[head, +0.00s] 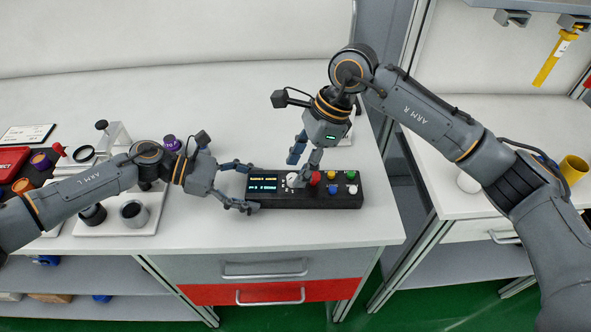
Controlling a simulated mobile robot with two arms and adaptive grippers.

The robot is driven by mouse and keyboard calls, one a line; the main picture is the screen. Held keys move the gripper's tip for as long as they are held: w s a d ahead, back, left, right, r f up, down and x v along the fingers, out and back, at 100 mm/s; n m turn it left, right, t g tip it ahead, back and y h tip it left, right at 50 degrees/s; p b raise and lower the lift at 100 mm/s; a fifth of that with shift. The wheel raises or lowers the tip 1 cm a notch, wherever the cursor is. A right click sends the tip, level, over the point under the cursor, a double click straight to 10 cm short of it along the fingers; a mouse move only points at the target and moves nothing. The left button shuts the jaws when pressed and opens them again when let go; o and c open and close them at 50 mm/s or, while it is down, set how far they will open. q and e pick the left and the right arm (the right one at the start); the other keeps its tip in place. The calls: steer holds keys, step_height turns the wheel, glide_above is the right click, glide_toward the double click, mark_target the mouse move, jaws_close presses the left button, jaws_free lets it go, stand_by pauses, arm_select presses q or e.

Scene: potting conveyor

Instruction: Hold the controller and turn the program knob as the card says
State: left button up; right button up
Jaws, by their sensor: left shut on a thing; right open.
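The controller (276,201) is a dark box lying on the white bench, with a small lit display (263,184) at its left end. Its white program knob (293,180) sits right of the display, partly covered by a finger. Several coloured buttons, red, blue, yellow and green, are to the right of it. My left gripper (246,188) is shut on the controller's left end. My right gripper (300,168) is open and points down, its fingertips close above the knob; I cannot tell whether they touch it. A card (27,134) lies at the far left; its text is too small to read.
Left on the bench stand a white fixture (112,137), a dark cup (134,213) and a red box (12,160). The bench's front edge is just before the controller. A yellow cup (573,169) stands on the right bench, beyond a gap.

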mark_target(293, 180)
steer(key=shift+x, duration=1.05)
jaws_close()
steer(key=shift+m, duration=0.4)
steer(key=m+t, duration=0.1)
steer(key=m, duration=0.2)
steer(key=shift+s+t, duration=0.15)
steer(key=shift+t, duration=0.15)
steer(key=shift+m+t, duration=0.7)
steer(key=shift+m, duration=1.4)
